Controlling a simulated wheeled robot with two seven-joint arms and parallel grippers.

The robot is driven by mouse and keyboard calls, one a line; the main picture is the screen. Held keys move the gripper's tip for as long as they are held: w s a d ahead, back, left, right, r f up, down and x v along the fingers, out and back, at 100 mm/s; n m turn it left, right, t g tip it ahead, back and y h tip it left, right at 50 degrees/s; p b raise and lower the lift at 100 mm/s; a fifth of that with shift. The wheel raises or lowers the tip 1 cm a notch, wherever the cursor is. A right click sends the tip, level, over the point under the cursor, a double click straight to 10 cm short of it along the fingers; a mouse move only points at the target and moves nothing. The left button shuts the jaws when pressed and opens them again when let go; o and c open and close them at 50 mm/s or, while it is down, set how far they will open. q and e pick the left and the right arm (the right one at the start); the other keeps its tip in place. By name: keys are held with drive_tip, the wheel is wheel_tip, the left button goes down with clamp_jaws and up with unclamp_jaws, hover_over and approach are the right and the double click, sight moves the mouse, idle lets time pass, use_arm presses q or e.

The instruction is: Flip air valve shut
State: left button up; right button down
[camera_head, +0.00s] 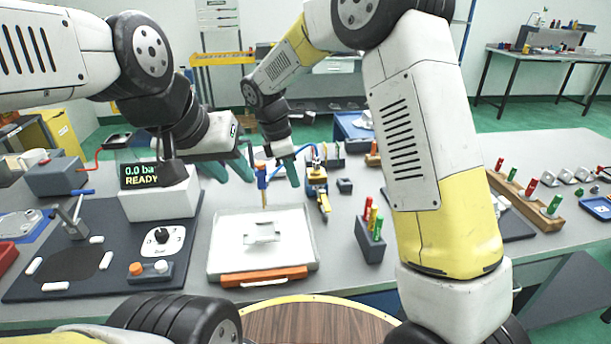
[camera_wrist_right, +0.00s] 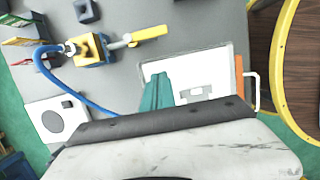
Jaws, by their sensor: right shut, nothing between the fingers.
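The air valve is a yellow block (camera_head: 317,182) on the bench behind the white casting tray. It also shows at the upper left of the right wrist view (camera_wrist_right: 88,50). Its yellow-tipped lever (camera_head: 325,211) points toward the front edge of the bench; in the wrist view the lever (camera_wrist_right: 150,34) points right. A blue hose (camera_wrist_right: 60,87) curves from the block. My right gripper (camera_head: 293,183), with teal fingers, is shut and empty, left of the valve and apart from it. My left gripper (camera_head: 228,171) is open, farther left near the display box.
A white tray (camera_head: 225,262) with an orange front bar lies in front of the valve. A blue-handled screwdriver (camera_head: 262,180) stands to the valve's left. A holder (camera_head: 370,246) with coloured pens stands to the right. The display box (camera_head: 160,204) reads 0.0 and READY.

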sight(325, 201)
drive_tip(key=x, duration=0.9)
drive_tip(key=shift+s, duration=0.1)
drive_tip(key=d, duration=0.2)
drive_tip(key=shift+w+d+r, duration=0.2)
drive_tip(key=shift+w+d, duration=0.25)
drive_tip(key=shift+d, duration=0.5)
